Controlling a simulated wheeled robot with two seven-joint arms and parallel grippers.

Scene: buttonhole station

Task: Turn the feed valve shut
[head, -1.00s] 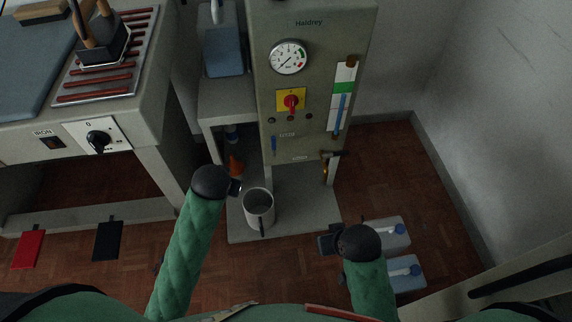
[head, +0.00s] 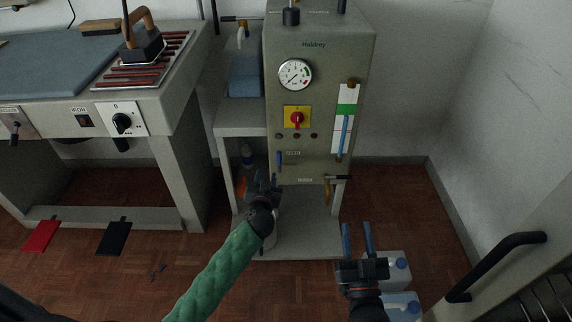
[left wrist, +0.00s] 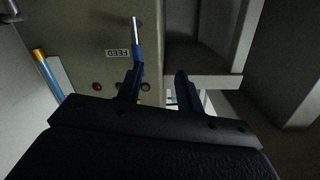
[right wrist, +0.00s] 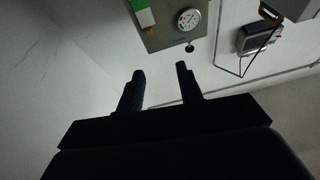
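The feed valve's lever (head: 279,160) is a small blue handle beside the FEED label, low on the front of the grey boiler cabinet (head: 320,65). It hangs downward in the head view. My left gripper (head: 264,178) is open and empty just below the lever. In the left wrist view the lever (left wrist: 137,42), with a bright metal end, lines up with one fingertip of my left gripper (left wrist: 158,78); whether they touch I cannot tell. My right gripper (head: 357,232) is open and empty, low and right of the cabinet; the right wrist view also shows its spread fingers (right wrist: 160,74).
A drain lever (head: 338,178) sticks out at the cabinet's lower right. A red switch (head: 297,118) and a gauge (head: 295,75) are above the feed lever. Jugs (head: 397,265) stand on the floor at right. A mug under my left gripper is mostly hidden.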

